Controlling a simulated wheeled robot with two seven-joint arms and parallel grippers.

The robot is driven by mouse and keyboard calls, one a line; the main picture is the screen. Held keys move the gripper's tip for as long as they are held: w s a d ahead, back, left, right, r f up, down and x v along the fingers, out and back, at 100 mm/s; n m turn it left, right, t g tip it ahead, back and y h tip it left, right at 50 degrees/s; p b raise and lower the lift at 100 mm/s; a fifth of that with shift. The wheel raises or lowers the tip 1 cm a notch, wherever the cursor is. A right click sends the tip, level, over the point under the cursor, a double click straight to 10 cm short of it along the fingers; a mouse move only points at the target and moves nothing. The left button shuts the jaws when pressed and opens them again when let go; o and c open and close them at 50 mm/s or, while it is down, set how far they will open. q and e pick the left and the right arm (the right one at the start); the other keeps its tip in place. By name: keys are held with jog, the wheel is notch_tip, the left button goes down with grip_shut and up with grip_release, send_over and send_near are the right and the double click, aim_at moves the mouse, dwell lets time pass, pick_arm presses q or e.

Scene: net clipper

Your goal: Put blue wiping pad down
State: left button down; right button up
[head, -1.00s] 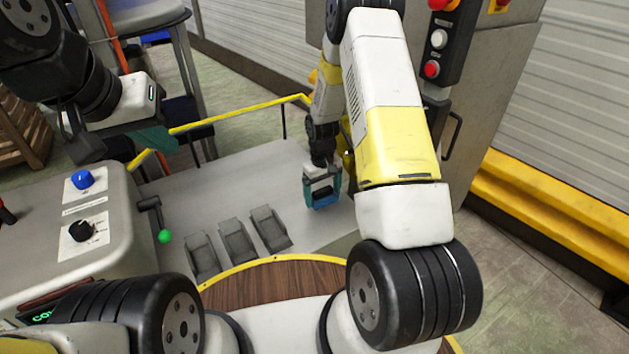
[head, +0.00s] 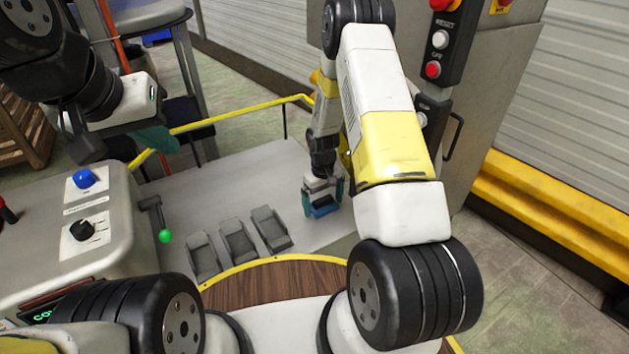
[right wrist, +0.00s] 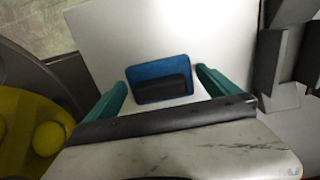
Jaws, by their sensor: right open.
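The blue wiping pad (head: 322,211) is on the light grey platform (head: 240,175), below my right gripper (head: 324,203). In the right wrist view the blue wiping pad (right wrist: 137,89) is a blue rounded rectangle with a dark handle on top. The teal fingers of my right gripper (right wrist: 162,82) stand apart on either side of it, with gaps between fingers and pad. The right gripper is open and holds nothing. My left gripper (head: 154,139) shows only partly at the upper left, as a teal piece; its opening is hidden.
Several grey pedals (head: 237,241) stand on the platform left of the pad. A yellow rail (head: 240,114) runs behind it. A control console (head: 75,235) with a blue button is at the left. A grey cabinet (head: 480,150) stands to the right.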

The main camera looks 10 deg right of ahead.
notch_tip(320, 180, up, 12)
notch_tip(320, 180, up, 12)
jog(key=m+t, duration=0.1)
jog(key=t, duration=0.1)
send_over(322, 198)
jog(key=s, duration=0.3)
jog(key=s+r+y, duration=0.1)
jog(key=s+r, duration=0.3)
jog(key=r, duration=0.4)
jog(key=s+a+r+m+t, duration=0.1)
jog(key=s+r+t, duration=0.1)
jog(key=s+r, duration=0.4)
jog(key=s+a+r+m+t+y, duration=0.1)
jog(key=s+r+t, duration=0.1)
jog(key=s+r, duration=0.4)
jog(key=s, duration=0.5)
jog(key=shift+s, duration=0.35)
